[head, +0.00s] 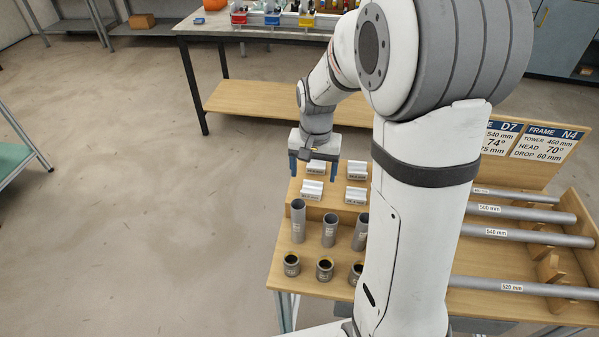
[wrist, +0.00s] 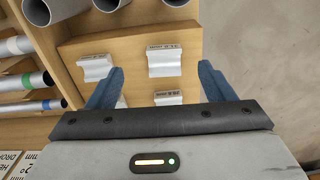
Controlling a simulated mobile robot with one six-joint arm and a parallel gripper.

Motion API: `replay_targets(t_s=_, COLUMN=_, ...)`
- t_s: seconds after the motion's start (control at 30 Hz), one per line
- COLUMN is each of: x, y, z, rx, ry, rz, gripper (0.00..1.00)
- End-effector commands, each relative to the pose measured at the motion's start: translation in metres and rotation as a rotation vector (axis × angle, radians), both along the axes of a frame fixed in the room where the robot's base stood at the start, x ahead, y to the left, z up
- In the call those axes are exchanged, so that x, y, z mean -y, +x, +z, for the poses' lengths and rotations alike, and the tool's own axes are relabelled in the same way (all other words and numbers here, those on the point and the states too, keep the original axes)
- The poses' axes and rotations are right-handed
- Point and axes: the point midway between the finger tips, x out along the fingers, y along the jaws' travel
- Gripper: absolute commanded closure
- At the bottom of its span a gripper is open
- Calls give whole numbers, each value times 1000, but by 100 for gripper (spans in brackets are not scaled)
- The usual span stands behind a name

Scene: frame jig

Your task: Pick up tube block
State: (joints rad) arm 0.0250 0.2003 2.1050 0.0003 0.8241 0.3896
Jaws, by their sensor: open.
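Several pale grey tube blocks with grooved tops and small labels sit on the wooden board. In the head view there is a back-left block (head: 316,167), a back-right block (head: 357,171), a front-left block (head: 312,190) and a front-right block (head: 356,195). My gripper (head: 313,178) is open and empty above the back-left block, pointing down. In the wrist view my gripper (wrist: 162,68) has its blue fingers apart, with one block (wrist: 164,62) between the tips and another block (wrist: 168,98) nearer the palm. A block (wrist: 95,67) lies just left of the left finger; another is partly hidden.
Upright grey tubes (head: 298,221) and short dark-ringed collars (head: 291,265) stand in front of the blocks. Long labelled tubes (head: 520,233) lie in a wooden rack at right. Open floor (head: 150,200) is at left.

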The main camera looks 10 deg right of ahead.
Motion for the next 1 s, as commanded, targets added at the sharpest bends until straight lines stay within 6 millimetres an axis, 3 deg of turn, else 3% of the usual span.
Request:
replay_targets(t_s=0.47, x=0, y=13, z=-45, rx=-16, ry=0, rz=-27, gripper=25)
replay_targets(t_s=0.73, x=1, y=19, z=-80, rx=-15, ry=0, rz=-27, gripper=25)
replay_targets(t_s=1.0, x=1, y=20, z=-87, rx=-12, ry=0, rz=-28, gripper=25)
